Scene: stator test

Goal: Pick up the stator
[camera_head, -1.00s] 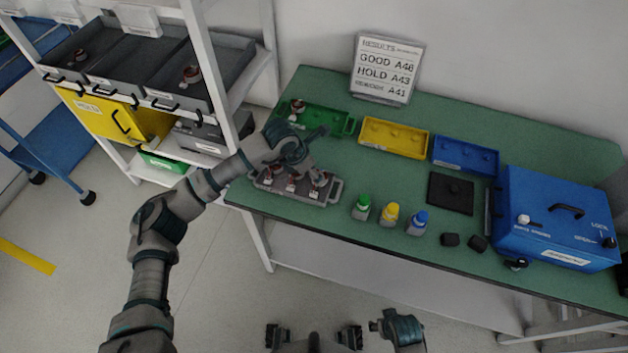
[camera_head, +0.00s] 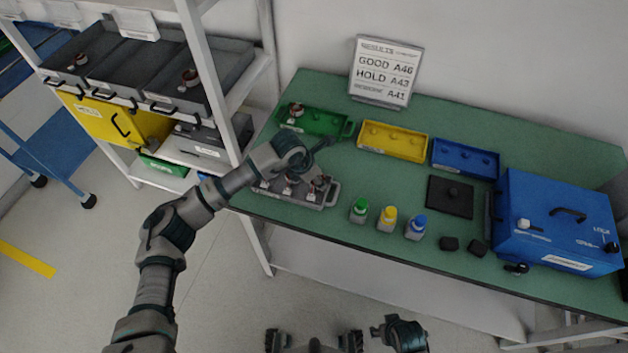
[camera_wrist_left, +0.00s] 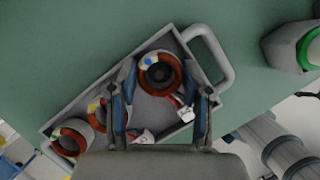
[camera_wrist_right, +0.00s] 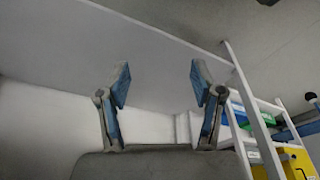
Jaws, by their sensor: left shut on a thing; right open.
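A grey tray (camera_head: 300,196) on the green table holds three stators with copper-red windings. The stator at the tray's right end (camera_head: 320,183) also shows in the left wrist view (camera_wrist_left: 160,72), with a white connector beside it. My left gripper (camera_wrist_left: 160,88) is over that end of the tray, with its blue-padded fingers shut on this stator from both sides. The stator still appears to be in the tray. The middle stator (camera_wrist_left: 97,113) and the far one (camera_wrist_left: 70,138) sit in line with it. My right gripper (camera_wrist_right: 160,83) is open and empty, away from the table.
Behind the tray are a green bin (camera_head: 318,122) holding a stator, a yellow bin (camera_head: 392,142) and a blue bin (camera_head: 464,158). Capped bottles (camera_head: 388,218) stand right of the tray. A blue box (camera_head: 560,215) is at the right; a shelf rack (camera_head: 212,85) is left.

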